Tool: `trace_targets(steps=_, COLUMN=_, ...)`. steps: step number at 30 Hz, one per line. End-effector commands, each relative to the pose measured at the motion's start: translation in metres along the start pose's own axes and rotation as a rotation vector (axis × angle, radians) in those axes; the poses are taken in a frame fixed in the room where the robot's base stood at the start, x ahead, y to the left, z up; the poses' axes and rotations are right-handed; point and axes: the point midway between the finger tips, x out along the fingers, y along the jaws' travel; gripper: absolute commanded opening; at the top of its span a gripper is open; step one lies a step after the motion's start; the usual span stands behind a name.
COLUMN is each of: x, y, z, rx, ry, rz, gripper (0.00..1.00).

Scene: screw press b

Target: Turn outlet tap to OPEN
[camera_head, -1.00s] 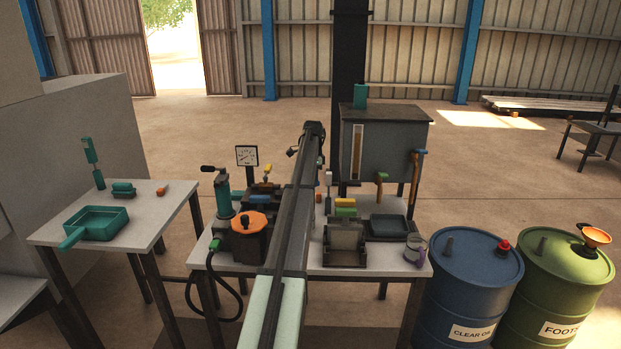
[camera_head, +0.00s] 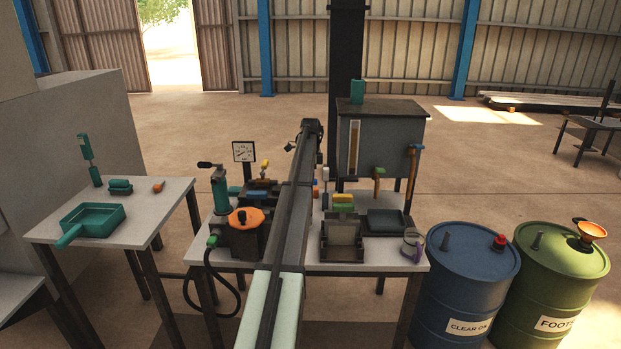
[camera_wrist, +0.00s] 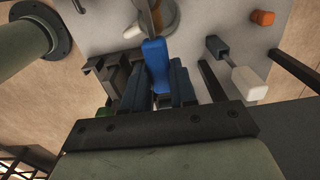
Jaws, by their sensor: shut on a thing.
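In the wrist view a blue handle (camera_wrist: 156,62) stands between the two dark fingers of my gripper (camera_wrist: 159,82), which is shut on it. It looks like a tap lever; no OPEN mark is readable, so its setting cannot be told. The handle's far end reaches a pale round metal part (camera_wrist: 155,18). In the head view my arm covers the gripper and the gripped handle.
A white-ended lever (camera_wrist: 248,84) and an orange block (camera_wrist: 262,18) lie right of my gripper. An orange-topped pot (camera_head: 246,218) stands left of my arm. A grey tank (camera_head: 382,138) and a dark tray (camera_head: 387,222) are to the right.

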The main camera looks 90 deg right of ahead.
Motion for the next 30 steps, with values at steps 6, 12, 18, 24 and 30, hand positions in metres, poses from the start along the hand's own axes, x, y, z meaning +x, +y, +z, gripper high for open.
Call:
trace_targets(steps=6, x=0.000, y=0.002, z=0.000, rx=0.006, ry=-0.001, rz=0.003, gripper=0.32)
trace_targets(steps=12, x=0.000, y=0.001, z=0.000, rx=0.003, ry=0.000, rz=0.002, gripper=0.51)
trace_targets(steps=18, x=0.000, y=0.001, z=0.000, rx=0.002, ry=0.000, rz=0.002, gripper=0.52)
trace_targets(steps=24, x=-0.009, y=0.000, z=0.000, rx=0.002, ry=0.000, rz=0.001, gripper=0.52)
trace_targets(steps=30, x=-0.041, y=-0.001, z=0.000, rx=0.002, ry=0.000, rz=0.000, gripper=0.52)
